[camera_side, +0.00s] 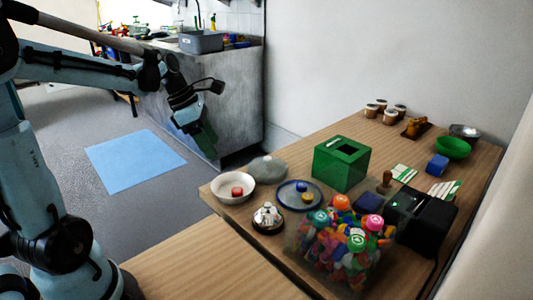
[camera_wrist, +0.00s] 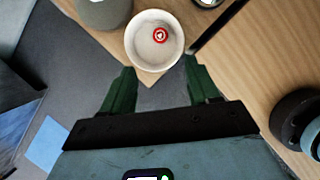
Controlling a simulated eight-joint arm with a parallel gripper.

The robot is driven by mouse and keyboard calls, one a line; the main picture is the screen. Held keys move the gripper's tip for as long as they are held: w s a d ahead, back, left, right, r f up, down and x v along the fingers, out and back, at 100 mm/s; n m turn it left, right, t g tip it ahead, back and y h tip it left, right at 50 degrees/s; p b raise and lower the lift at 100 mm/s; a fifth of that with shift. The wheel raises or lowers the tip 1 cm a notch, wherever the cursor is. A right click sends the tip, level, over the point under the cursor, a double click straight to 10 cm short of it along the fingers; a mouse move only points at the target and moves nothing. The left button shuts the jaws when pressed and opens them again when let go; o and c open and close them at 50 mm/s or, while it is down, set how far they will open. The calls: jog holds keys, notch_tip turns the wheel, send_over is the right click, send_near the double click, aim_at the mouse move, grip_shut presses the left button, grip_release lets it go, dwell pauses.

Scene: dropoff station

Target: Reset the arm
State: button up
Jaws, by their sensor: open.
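My gripper (camera_side: 200,136) hangs in the air left of the far table, above the grey floor and in front of the sink counter. In the wrist view, its two green fingers (camera_wrist: 158,92) are spread apart with nothing between them. My arm reaches out from the left of the side view, raised clear of the tables. A white bowl (camera_side: 224,194) with a small red object (camera_side: 237,191) in it stands on the table's left corner. In the wrist view, the bowl (camera_wrist: 134,50) and the red object (camera_wrist: 160,35) lie beyond the fingertips.
The wooden table (camera_side: 330,145) carries a grey stone-like object (camera_side: 267,168), a blue-rimmed plate (camera_side: 283,198), a bell (camera_side: 267,217), a green box (camera_side: 341,163), a clear container of colourful caps (camera_side: 335,250) and a black device (camera_side: 420,218). A blue mat (camera_side: 135,160) lies on open floor.

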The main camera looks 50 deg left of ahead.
jog(key=s+d+m+t+y, duration=0.1)
jog(key=s+d+m, duration=0.2)
jog(key=d+m, duration=0.4)
jog(key=s+d+f+m+t+y, duration=0.1)
jog(key=d+m, duration=0.6)
jog(key=m, duration=1.4)
jog(key=shift+s+d+m+t+y, duration=0.3)
jog(key=shift+s+d+t, duration=0.05)
jog(key=shift+s+t, duration=0.5)
